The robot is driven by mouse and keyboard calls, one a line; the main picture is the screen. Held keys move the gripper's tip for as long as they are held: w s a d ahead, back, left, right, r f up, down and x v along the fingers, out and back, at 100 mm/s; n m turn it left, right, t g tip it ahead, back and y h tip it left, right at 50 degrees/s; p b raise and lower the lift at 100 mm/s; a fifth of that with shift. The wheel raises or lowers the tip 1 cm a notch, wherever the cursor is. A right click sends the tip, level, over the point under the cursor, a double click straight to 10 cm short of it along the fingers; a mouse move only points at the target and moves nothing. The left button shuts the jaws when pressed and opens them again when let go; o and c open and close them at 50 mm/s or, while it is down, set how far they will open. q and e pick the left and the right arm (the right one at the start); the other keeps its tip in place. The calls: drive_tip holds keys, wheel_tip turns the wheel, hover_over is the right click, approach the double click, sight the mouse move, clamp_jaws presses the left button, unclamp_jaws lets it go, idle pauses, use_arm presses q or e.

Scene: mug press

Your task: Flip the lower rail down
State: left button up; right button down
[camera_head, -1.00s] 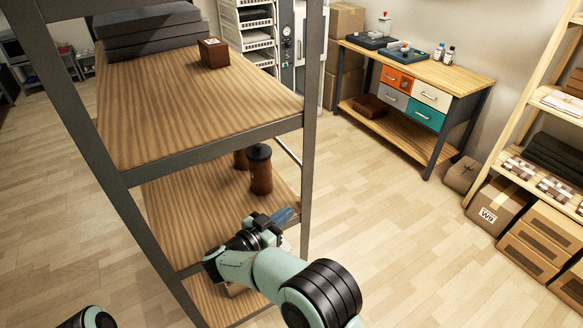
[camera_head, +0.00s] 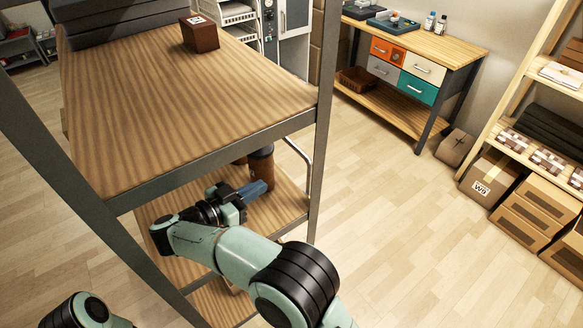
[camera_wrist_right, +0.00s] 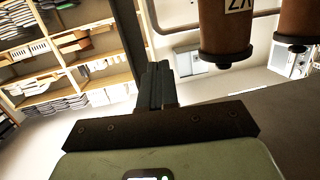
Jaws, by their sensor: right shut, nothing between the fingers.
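The lower rail (camera_head: 298,149) is a thin grey metal tube at the right end of the rack's lower shelf (camera_head: 285,207), partly hidden by the rack post. In the right wrist view the bent rail (camera_wrist_right: 160,24) runs behind the brown canisters. My right gripper (camera_head: 258,187) is shut and empty, over the lower shelf, in front of the brown canister (camera_head: 262,165) and left of the rail. Its closed fingers (camera_wrist_right: 157,75) show apart from the rail in the wrist view. My left gripper is out of view.
The upper shelf (camera_head: 180,110) with a brown box (camera_head: 200,34) lies above my right gripper. The grey rack post (camera_head: 321,120) stands right of it. A second canister (camera_wrist_right: 293,30) stands beside the first. The floor right of the rack is clear.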

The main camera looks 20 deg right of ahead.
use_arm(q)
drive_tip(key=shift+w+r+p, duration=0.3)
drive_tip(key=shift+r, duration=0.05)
use_arm(e)
drive_tip(key=x, duration=1.4)
